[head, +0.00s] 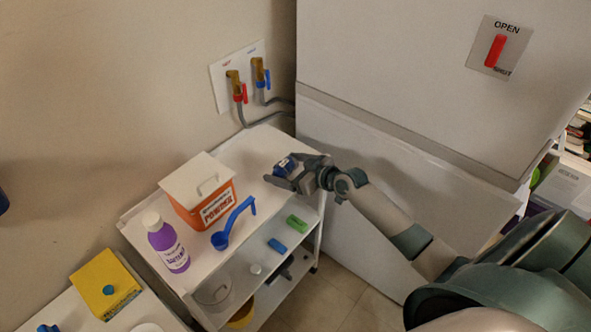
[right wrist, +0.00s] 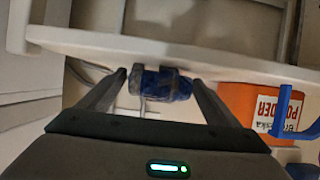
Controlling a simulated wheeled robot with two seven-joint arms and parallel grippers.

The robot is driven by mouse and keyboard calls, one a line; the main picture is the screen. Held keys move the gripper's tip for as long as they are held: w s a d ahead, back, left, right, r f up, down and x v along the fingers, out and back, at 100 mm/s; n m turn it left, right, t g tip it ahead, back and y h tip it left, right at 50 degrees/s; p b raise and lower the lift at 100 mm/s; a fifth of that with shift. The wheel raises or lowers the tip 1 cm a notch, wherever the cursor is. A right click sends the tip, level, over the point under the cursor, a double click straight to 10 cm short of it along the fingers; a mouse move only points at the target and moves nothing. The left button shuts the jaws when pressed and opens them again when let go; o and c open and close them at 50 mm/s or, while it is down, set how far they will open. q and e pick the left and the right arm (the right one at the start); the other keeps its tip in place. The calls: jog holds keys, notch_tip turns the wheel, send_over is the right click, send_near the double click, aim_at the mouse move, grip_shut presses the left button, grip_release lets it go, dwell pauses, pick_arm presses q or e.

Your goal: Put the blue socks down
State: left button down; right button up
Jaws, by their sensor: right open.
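The blue socks (head: 285,166), a small dark blue roll, are at the top board of the white shelf cart (head: 262,150), towards its right end in the head view. My right gripper (head: 288,172) is open around them. In the right wrist view the socks (right wrist: 165,84) sit between the two spread fingertips (right wrist: 160,80), with a grey band or strip across them. Whether the fingers touch the socks, and whether they rest fully on the board, I cannot tell. My left gripper is not in view.
An orange powder box (head: 205,203), a blue scoop (head: 232,222) and a purple bottle (head: 168,243) stand left of my gripper on the cart top. Green (head: 297,223) and blue (head: 278,246) items lie on the shelf below. A large white cabinet (head: 400,100) stands close behind.

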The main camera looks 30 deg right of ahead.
jog(key=shift+s+d+r, duration=0.15)
jog(key=shift+s+d, duration=0.05)
jog(key=shift+s, duration=0.2)
jog(key=b+v, duration=0.2)
jog(key=v, duration=0.9)
jog(key=shift+b, duration=0.4)
jog(key=shift+r, duration=0.1)
